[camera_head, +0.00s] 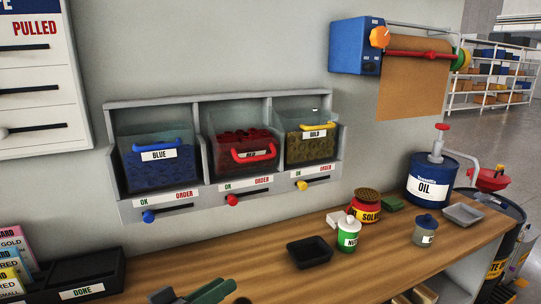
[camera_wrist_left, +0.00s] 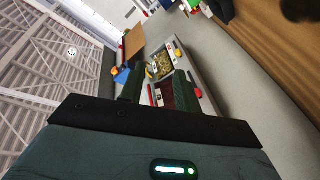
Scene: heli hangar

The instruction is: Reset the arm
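My left gripper (camera_head: 203,292) shows only in part at the bottom edge of the head view, in front of the wooden workbench (camera_head: 365,262). In the left wrist view my left gripper (camera_wrist_left: 157,82) has its two dark green fingers apart, with nothing between them. Beyond the fingers, the wall bins show at a distance. My right gripper is in neither view.
A wall rack (camera_head: 204,160) holds blue, red and yellow bins. The bench bears a black tray (camera_head: 310,252), a green-and-white can (camera_head: 348,234), a grey jar (camera_head: 425,230), an oil can (camera_head: 433,181) and a "DONE" tray (camera_head: 82,278). The bench's front middle is mostly clear.

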